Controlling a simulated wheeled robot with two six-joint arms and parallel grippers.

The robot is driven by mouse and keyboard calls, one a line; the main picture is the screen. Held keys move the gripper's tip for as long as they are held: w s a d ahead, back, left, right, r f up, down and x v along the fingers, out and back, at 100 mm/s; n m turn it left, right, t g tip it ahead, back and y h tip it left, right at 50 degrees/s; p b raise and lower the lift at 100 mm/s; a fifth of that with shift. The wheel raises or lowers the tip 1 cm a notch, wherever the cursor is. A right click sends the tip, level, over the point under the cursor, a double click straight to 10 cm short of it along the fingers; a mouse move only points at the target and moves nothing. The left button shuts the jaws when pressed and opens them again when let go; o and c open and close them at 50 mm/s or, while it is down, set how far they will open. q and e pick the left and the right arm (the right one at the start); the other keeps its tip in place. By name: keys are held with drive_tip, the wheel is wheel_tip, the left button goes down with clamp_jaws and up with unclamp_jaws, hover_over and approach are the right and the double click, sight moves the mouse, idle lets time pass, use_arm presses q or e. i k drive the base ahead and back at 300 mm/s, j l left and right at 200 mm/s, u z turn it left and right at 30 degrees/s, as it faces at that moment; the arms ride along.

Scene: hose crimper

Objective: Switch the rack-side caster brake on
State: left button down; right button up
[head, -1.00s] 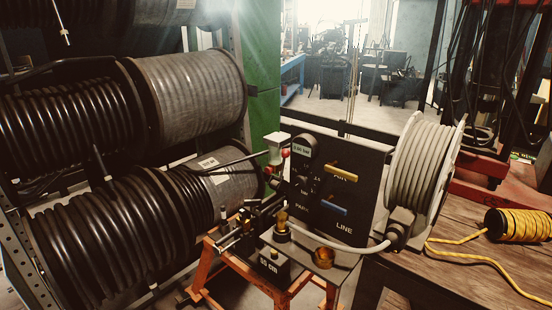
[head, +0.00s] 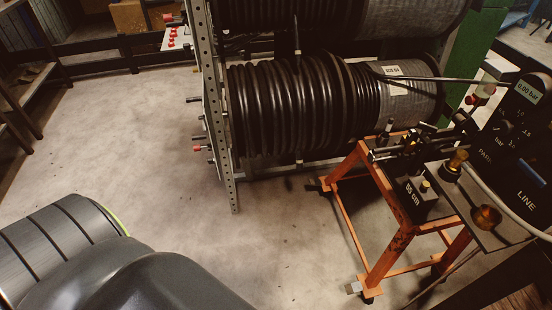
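The orange stand (head: 405,235) carries the crimper bench (head: 470,195) at the right. At its front leg is a small dark caster (head: 371,296) with a pale grey tab (head: 353,287) sticking out to the left. At the leg nearer the hose rack is another small dark caster (head: 325,186), low on the floor. It is too small and dark to tell how its brake lever stands. Neither of my grippers shows; a grey part of my own body fills the lower left corner.
The hose rack (head: 215,110) with black hose drums (head: 300,110) stands behind and left of the stand. Several pegs stick out from its left side. The concrete floor (head: 140,140) is clear at left and centre. A wooden bench edge (head: 505,302) is at the lower right.

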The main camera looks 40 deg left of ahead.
sight(312, 182)
drive_tip(key=u, duration=0.7)
drive_tip(key=i+j+z, duration=0.2)
drive_tip(key=j, duration=0.15)
drive_tip(key=i+j+z, duration=0.2)
drive_tip(key=j, duration=0.2)
drive_tip(key=i+j+z, duration=0.2)
drive_tip(key=j, duration=0.2)
drive_tip(key=j+z, duration=0.2)
drive_tip(key=j, duration=0.2)
drive_tip(key=i+j+z, duration=0.2)
drive_tip(key=j, duration=0.25)
drive_tip(key=k, duration=0.1)
